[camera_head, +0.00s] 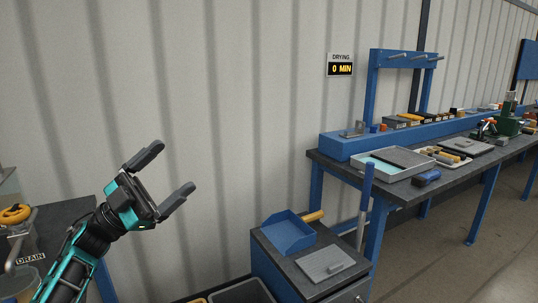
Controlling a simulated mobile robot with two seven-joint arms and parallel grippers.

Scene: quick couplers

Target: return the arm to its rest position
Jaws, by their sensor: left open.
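My left arm (75,262) comes in from the lower left, with a teal and black wrist. My left gripper (172,178) is raised in front of the pale corrugated wall. Its two dark fingers are spread apart with nothing between them. It touches nothing that I can see. My right gripper is not in view.
A blue cabinet (265,262) with a blue tray (287,232) and grey plate (326,263) stands right of the gripper. A long workbench (400,190) with trays and tools runs along the right. A dark bench (55,222) with a yellow-handled item (15,214) is at left.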

